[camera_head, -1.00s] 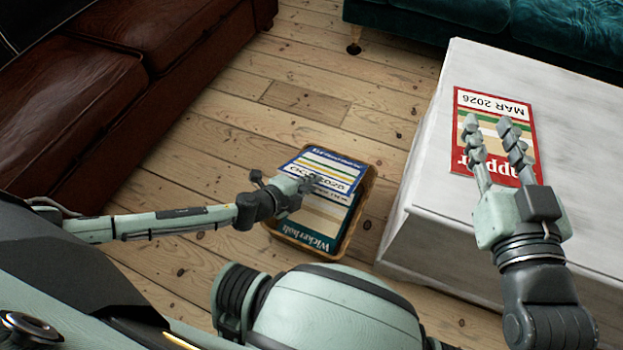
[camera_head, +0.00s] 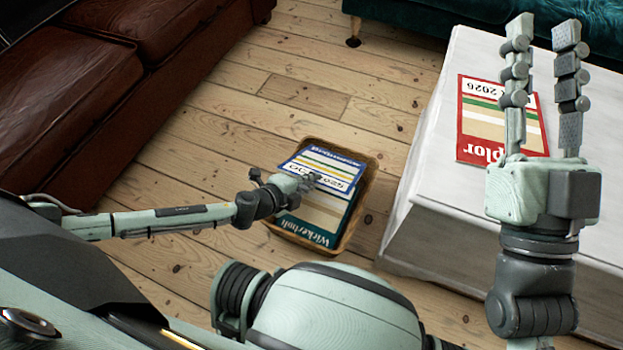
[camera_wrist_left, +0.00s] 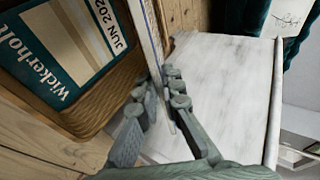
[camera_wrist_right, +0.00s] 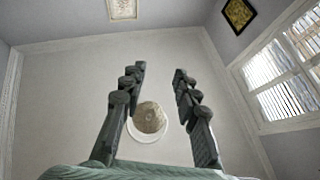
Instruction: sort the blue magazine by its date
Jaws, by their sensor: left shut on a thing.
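The blue magazine (camera_head: 322,164) has a blue border, yellow stripes and a white date band, too small to read surely in the head view. My left gripper (camera_head: 308,183) is shut on its edge and holds it above the wicker basket (camera_head: 370,183) on the floor. In the left wrist view the blue magazine (camera_wrist_left: 149,38) shows nearly edge-on between the fingers. A teal Wickerholt magazine (camera_head: 310,226) lies in the basket; its date begins "JUN 202" in the left wrist view. My right gripper (camera_head: 543,32) is open and empty, raised over the white table.
A red magazine (camera_head: 478,128) lies on the white table (camera_head: 428,190), partly hidden by my right gripper; its date ends in 2026. A brown leather sofa (camera_head: 120,80) stands left and a teal sofa (camera_head: 430,18) at the back. Floorboards (camera_head: 250,150) between them are clear.

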